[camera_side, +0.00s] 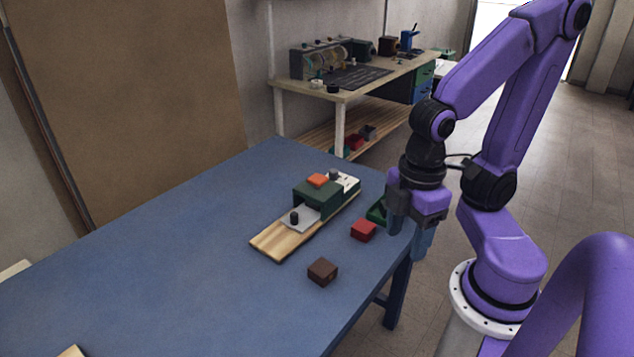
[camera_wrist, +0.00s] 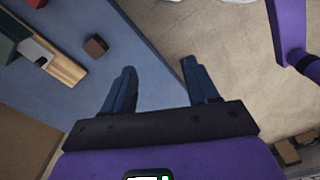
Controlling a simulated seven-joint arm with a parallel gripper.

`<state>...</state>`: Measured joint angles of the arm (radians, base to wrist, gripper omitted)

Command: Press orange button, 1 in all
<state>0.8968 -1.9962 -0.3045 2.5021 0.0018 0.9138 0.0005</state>
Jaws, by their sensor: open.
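The orange button (camera_side: 317,180) sits on top of a dark green box (camera_side: 316,196) on a wooden board (camera_side: 275,240) on the blue table. My gripper (camera_side: 408,240) hangs at the table's right edge, to the right of the board and apart from the button. In the wrist view my gripper (camera_wrist: 158,85) is open with nothing between its fingers. The wrist view shows part of the green box (camera_wrist: 10,35) and the board (camera_wrist: 62,68) at upper left; the orange button cannot be made out clearly there.
A red block (camera_side: 363,230) and a green tray (camera_side: 377,212) lie between the board and my gripper. A dark brown block (camera_side: 322,271) lies nearer the front; it also shows in the wrist view (camera_wrist: 95,45). A workbench (camera_side: 345,92) stands behind.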

